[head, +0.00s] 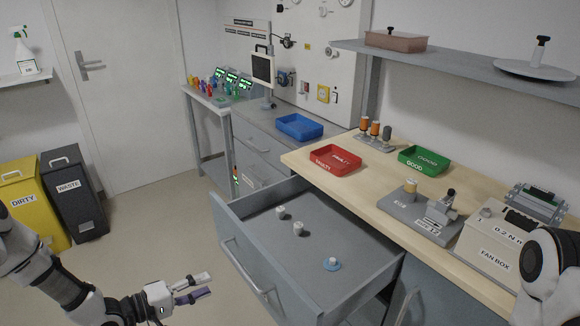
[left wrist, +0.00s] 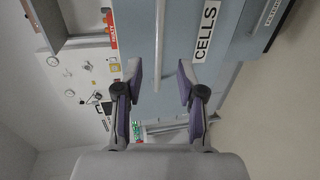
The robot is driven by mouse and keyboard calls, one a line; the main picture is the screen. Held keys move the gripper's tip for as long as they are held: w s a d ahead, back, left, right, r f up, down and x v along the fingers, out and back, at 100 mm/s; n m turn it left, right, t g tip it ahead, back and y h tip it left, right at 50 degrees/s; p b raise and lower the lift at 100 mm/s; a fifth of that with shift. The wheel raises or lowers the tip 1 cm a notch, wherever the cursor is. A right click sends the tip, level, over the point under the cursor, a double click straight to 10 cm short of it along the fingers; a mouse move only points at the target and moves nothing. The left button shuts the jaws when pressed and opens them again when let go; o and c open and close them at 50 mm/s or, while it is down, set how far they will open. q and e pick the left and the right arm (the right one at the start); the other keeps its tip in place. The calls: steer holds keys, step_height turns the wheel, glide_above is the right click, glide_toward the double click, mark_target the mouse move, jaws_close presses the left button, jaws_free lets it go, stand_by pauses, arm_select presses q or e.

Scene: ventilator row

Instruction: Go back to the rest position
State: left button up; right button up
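My left gripper (head: 207,284) is low at the front left in the head view, beside the open drawer's front and apart from it. Its two fingers are spread with nothing between them, and it also shows open and empty in the left wrist view (left wrist: 160,76). A white link of my right arm shows at the right edge of the head view. My right gripper is out of the picture. The grey drawer (head: 330,247) is pulled out and holds two small pale cylinders (head: 281,212) (head: 298,228) and a small white piece on a blue disc (head: 332,266).
The wooden worktop (head: 376,200) carries a red tray (head: 335,160), a green tray (head: 424,160), a grey fixture and a fan box (head: 494,247). A blue tray (head: 299,126) stands farther back. Yellow and dark bins (head: 74,192) stand left. Floor between bins and drawer is clear.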

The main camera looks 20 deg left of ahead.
arm_select(q)
steer(key=s+d+f+m+g+y, duration=0.1)
steer(key=s+d+f+g, duration=0.35)
steer(key=d, duration=0.35)
steer(key=s+d+f+m+g+y, duration=0.1)
steer(key=s+d+f+m+g, duration=0.2)
steer(key=d+f, duration=0.4)
steer(key=s+a+f+m+g+y, duration=0.1)
steer(key=s+a+m+g+y, duration=0.1)
steer(key=s, duration=0.6)
steer(key=s+a+f+m+g+y, duration=0.2)
steer(key=s+a+m+y, duration=0.1)
steer(key=s, duration=0.4)
steer(key=m+y, duration=0.1)
steer(key=y, duration=0.1)
steer(key=shift+s+a+f+g+y, duration=0.3)
steer(key=shift+s+g, duration=0.05)
